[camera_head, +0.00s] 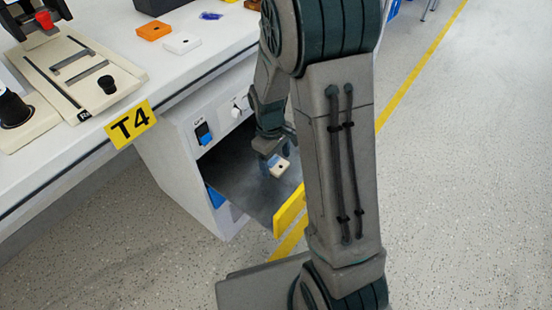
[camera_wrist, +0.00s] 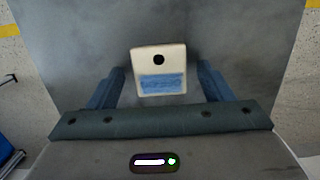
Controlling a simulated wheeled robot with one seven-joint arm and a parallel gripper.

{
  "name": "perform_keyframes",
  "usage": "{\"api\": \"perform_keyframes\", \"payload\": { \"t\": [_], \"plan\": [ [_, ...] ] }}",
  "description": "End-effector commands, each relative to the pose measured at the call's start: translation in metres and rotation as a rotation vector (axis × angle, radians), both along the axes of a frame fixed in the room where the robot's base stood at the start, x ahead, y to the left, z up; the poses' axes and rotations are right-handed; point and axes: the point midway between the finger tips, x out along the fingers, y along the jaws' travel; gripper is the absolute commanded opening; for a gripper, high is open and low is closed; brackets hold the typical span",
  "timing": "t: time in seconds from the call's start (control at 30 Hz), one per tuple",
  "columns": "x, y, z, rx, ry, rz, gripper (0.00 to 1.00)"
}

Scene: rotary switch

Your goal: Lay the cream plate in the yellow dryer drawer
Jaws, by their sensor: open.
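The cream plate (camera_wrist: 160,60) is a small square with a dark round hole and a blue patch. In the wrist view it is between and just beyond the fingers of my gripper (camera_wrist: 160,84), against the grey drawer floor. The fingers stand apart, with gaps on both sides of the plate. In the head view the plate (camera_head: 279,167) shows at the end of my gripper (camera_head: 273,160), over the pulled-out dryer drawer (camera_head: 237,168) with the yellow front (camera_head: 289,211). I cannot tell for sure whether the plate touches the drawer floor.
The white dryer cabinet (camera_head: 179,165) has a switch (camera_head: 204,134) and a knob (camera_head: 236,112). On the bench above lie an orange block (camera_head: 154,30), a white plate (camera_head: 181,43) and a cream fixture (camera_head: 75,70). My arm hides part of the drawer's right side.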

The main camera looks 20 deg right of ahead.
Motion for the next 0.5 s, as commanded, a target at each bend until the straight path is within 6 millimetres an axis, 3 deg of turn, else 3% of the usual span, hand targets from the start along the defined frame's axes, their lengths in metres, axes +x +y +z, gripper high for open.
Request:
{"api": "perform_keyframes", "payload": {
  "t": [0.3,0.5],
  "plan": [
    [0.007,0.005,0.067,0.001,-0.006,0.001,0.74],
    [0.011,0.007,0.102,0.000,-0.004,0.000,0.74]
  ]
}}
